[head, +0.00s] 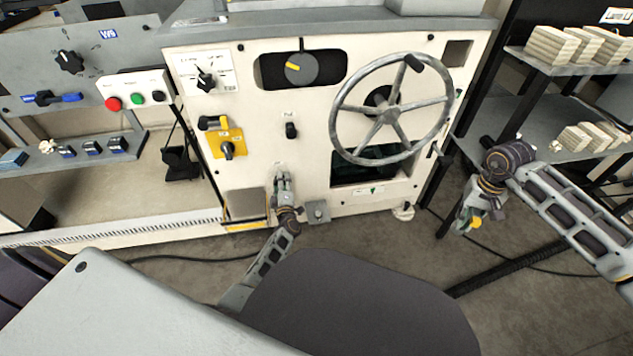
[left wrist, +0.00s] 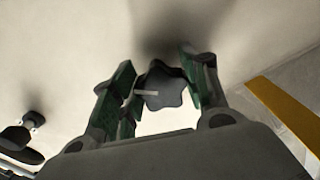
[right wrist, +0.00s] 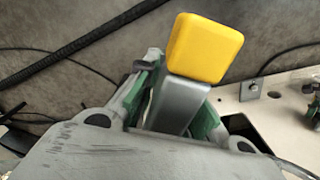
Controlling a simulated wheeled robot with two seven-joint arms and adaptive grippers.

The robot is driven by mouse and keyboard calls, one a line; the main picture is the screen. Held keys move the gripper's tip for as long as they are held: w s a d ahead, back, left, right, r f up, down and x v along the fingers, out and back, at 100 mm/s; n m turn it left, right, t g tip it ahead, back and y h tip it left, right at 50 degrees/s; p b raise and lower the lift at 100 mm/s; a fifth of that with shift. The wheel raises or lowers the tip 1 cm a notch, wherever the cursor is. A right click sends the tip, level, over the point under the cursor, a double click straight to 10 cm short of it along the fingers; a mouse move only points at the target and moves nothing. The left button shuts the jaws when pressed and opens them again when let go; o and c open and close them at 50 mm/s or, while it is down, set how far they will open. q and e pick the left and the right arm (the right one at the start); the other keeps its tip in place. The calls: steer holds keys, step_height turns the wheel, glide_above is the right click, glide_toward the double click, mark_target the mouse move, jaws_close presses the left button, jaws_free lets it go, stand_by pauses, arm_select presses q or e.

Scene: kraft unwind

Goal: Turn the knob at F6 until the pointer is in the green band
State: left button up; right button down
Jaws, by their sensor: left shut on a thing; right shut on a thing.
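A dark star-shaped knob (left wrist: 168,88) with a pale line on it sits between the fingers of my left gripper (left wrist: 160,92), which is shut on it. In the head view my left gripper (head: 283,182) is at the lower middle of the cream machine panel (head: 300,130) and hides the knob. My right gripper (head: 474,212) is clear of the panel, to its right above the floor. It is shut on a grey bar (right wrist: 178,105) with a yellow block end (right wrist: 205,48). I cannot make out a pointer scale or green band for this knob.
A large handwheel (head: 447,101) is on the panel's right. A round grey dial (head: 301,68) with a yellow mark is above. A yellow-plated switch (head: 227,148) is to the left. A shelf (head: 560,70) with wood stacks stands at right. Cables lie on the open floor.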

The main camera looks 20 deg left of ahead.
stand_by(0.4)
arm_select(q)
steer(key=o, duration=1.1)
steer(key=shift+c, duration=0.2)
steer(key=shift+m, duration=0.5)
